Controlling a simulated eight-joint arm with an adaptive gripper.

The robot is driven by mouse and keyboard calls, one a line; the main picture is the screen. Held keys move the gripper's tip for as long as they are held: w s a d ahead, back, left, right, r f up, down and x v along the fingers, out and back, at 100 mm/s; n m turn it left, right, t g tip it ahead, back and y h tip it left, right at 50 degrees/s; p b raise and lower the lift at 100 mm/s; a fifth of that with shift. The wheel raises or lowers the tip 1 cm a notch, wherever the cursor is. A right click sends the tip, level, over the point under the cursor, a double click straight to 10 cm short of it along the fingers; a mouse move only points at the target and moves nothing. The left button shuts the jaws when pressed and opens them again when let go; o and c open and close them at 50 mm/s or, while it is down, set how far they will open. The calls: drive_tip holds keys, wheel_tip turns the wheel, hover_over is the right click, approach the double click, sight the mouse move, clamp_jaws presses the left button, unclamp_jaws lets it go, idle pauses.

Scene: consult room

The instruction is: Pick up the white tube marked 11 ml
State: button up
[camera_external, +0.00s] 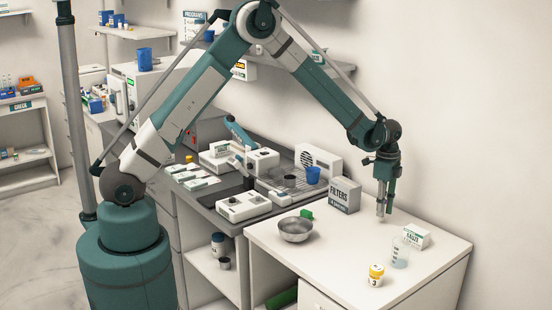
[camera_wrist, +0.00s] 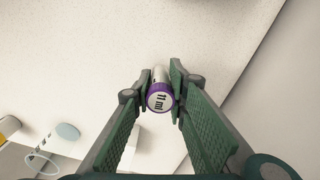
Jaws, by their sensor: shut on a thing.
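The white tube (camera_wrist: 159,100) shows in the wrist view with its end toward the camera. The end carries a purple ring and the marking "11 ml". My gripper (camera_wrist: 158,82) is shut on it, with one green padded finger on each side. In the external view my gripper (camera_external: 384,205) points down above the back right part of the white table (camera_external: 335,255). The tube is small and hard to make out between the fingers there. I cannot tell whether its lower end touches the table.
Left are a filters box (camera_external: 344,196), a metal bowl (camera_external: 296,231) and a green block (camera_external: 306,214). The table's middle is clear.

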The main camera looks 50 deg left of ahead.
wheel_tip(320, 180, up, 9)
drive_tip(key=shift+f+b, duration=0.1)
drive_tip(key=shift+b, duration=0.2)
drive_tip(key=shift+a, duration=0.1)
idle(0.7)
